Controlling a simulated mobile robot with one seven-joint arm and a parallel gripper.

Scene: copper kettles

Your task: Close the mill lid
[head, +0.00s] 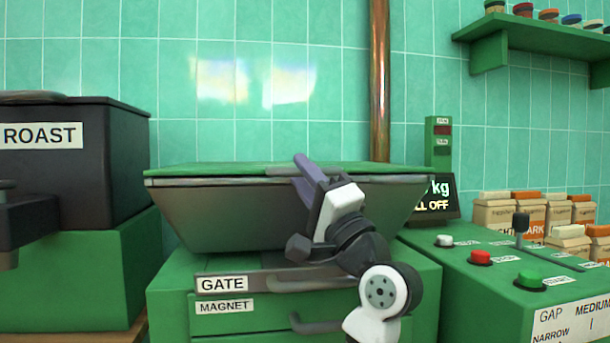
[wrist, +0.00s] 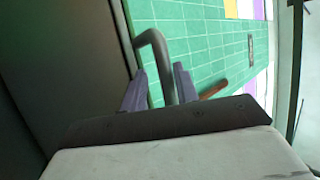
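The mill lid (head: 230,169) is a thin green panel lying about level across the top of the grey tapered hopper (head: 215,215) in the head view. No clear gap shows beneath it, but I cannot tell whether it is fully seated. My gripper (head: 308,178) is at the lid's front edge, with its purple fingers angled up and left. In the wrist view the fingers stand apart, with a dark grey bar handle (wrist: 152,38) looping between and beyond them. The handle's mounting is partly hidden, and firm contact with it does not show.
Below the hopper is a green base with GATE (head: 222,284) and MAGNET (head: 225,306) handles. A dark ROAST box (head: 80,165) stands at left. A green button console (head: 500,265) is at right, beside a display (head: 440,197). A copper pipe (head: 379,80) rises behind.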

